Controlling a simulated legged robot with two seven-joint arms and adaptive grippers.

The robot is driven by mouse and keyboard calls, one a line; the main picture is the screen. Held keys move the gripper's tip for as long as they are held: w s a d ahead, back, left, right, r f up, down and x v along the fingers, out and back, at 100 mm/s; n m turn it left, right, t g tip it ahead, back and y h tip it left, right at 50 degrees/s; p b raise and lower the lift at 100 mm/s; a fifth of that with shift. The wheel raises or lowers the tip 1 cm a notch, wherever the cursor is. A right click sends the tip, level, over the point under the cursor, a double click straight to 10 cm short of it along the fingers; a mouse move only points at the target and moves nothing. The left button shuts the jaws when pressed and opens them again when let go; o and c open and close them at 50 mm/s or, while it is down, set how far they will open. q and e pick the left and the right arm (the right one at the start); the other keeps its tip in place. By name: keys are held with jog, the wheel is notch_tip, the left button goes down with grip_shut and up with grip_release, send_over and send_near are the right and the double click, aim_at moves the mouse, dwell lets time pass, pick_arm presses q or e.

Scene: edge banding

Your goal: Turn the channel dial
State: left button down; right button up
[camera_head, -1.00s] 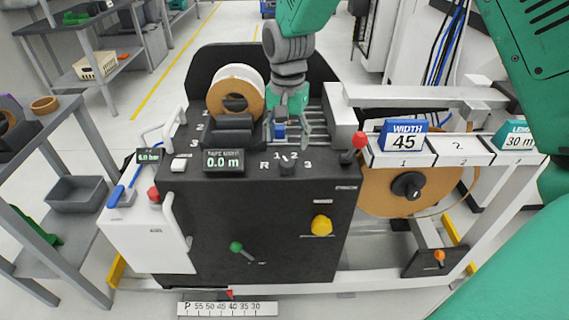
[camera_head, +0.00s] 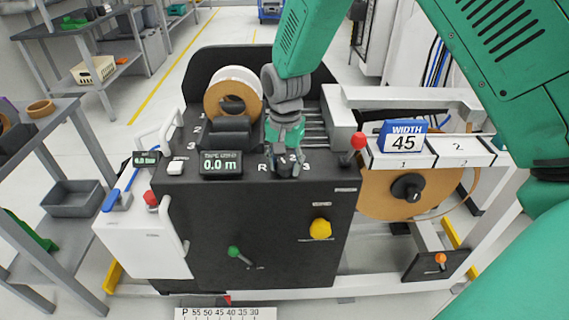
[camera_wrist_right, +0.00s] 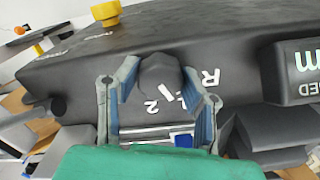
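The channel dial (camera_wrist_right: 160,78) is a small dark knob with a white mark, on the top edge of the black machine. The labels R, 1, 2 and 3 lie around it; the 1 is partly covered. My right gripper (camera_head: 286,168) is lowered over the dial and mostly hides it in the head view. In the right wrist view its two fingers (camera_wrist_right: 161,84) stand open on either side of the knob, close to it. I cannot make out firm contact. My left gripper is not in view.
A display (camera_head: 221,163) reading 0.0 m sits left of the dial. A red-topped lever (camera_head: 358,141) stands close to its right. A tape roll (camera_head: 234,93) is behind. A blue WIDTH 45 block (camera_head: 403,135) sits on the right rail.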

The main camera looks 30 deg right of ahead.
jog(key=shift+r+n+p, duration=0.15)
jog(key=shift+n+p, duration=0.35)
jog(key=shift+p, duration=0.3)
jog(key=n+p, duration=0.3)
jog(key=shift+w+n+p, duration=0.1)
jog(key=shift+n+p, duration=1.1)
jog(key=shift+p, duration=0.05)
jog(key=shift+n+p, duration=0.8)
jog(key=shift+n, duration=0.4)
jog(key=o, duration=1.1)
jog(key=shift+o, duration=0.2)
